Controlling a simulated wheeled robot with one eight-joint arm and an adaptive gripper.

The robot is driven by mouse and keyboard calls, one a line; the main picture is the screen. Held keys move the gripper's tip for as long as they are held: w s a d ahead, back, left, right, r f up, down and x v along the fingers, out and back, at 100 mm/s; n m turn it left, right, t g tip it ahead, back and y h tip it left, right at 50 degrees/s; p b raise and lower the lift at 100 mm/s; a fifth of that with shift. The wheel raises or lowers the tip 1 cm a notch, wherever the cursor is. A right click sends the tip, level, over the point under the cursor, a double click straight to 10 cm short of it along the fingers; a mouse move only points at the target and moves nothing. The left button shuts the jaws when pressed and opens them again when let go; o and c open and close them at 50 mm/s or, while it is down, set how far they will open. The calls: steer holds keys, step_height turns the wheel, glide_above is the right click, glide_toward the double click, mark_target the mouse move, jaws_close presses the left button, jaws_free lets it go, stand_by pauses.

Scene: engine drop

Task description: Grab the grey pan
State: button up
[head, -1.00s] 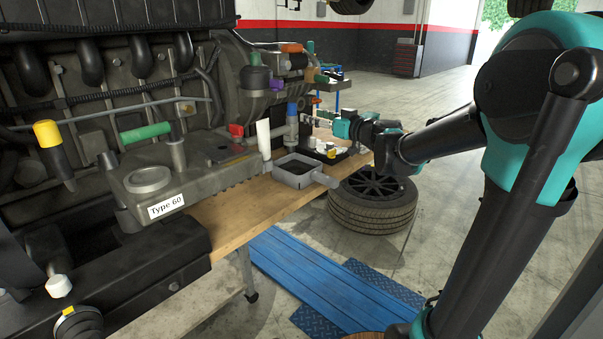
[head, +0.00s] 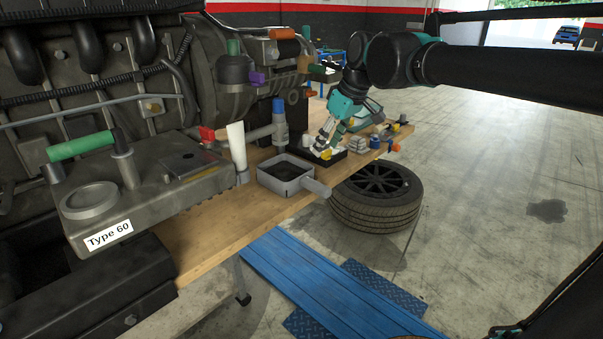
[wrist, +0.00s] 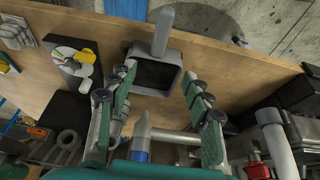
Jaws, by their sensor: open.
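The grey pan (head: 284,187) is a small square pan with a dark inside and a stubby handle (head: 317,187). It sits flat on the wooden bench, and its handle points towards the bench's free edge. My gripper (head: 322,149) points downward, behind and to the right of the pan in the head view, above a black tray. In the wrist view the pan (wrist: 164,93) lies ahead, between the lines of the two spread fingers. My gripper (wrist: 158,76) is open with nothing between its fingertips. I see no clear contact with the pan.
A blue-topped grey pipe (head: 279,115) stands behind the pan, and a white cylinder (head: 237,147) stands to its left. The black tray (head: 330,162) holds small white and yellow parts. The engine (head: 100,85) walls the left side. A tyre (head: 378,196) lies beyond the bench edge.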

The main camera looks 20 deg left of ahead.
mark_target(310, 180)
steer(key=x, duration=1.7)
steer(key=shift+w+a, duration=0.1)
steer(key=shift+w, duration=0.1)
steer(key=shift+c, duration=0.5)
jaws_close()
